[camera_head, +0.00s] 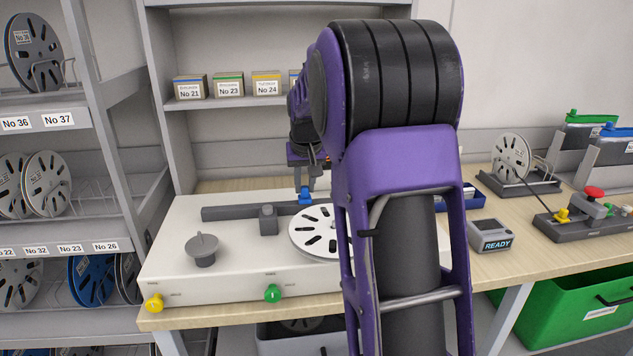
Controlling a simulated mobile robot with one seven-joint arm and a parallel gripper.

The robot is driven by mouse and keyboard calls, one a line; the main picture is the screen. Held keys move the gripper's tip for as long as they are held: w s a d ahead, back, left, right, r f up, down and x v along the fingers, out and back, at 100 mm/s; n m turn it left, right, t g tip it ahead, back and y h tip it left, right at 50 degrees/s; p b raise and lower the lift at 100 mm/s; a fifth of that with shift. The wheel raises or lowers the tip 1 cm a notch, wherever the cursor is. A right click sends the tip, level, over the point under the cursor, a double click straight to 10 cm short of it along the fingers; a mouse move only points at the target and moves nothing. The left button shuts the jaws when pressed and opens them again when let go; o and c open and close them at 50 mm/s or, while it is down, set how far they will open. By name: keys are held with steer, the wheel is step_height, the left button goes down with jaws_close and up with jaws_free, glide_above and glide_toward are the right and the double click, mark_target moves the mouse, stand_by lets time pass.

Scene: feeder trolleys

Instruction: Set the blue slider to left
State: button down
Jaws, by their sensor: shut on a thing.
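The blue slider (305,197) is a small blue piece on a dark grey rail (240,212). The rail lies along the back of a white device (165,262) on the wooden table. My gripper (306,189) reaches down from above and is shut on the slider. The slider sits toward the right of the rail's visible part. My purple and black arm covers the rail's right end and the right side of the device, so the full rail cannot be seen.
A grey block (268,219) stands at the rail's front, left of the slider. A READY box (490,235) stands right.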

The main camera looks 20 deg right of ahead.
steer(key=p, duration=0.4)
glide_above(211, 210)
steer(key=c, duration=0.8)
jaws_free()
steer(key=shift+a, duration=0.1)
steer(key=shift+o, duration=0.4)
steer(key=shift+r, duration=0.25)
steer(key=p+v, duration=0.1)
steer(key=v, duration=1.6)
steer(key=shift+s+p, duration=0.15)
steer(key=shift+p, duration=0.15)
steer(key=shift+f, duration=0.1)
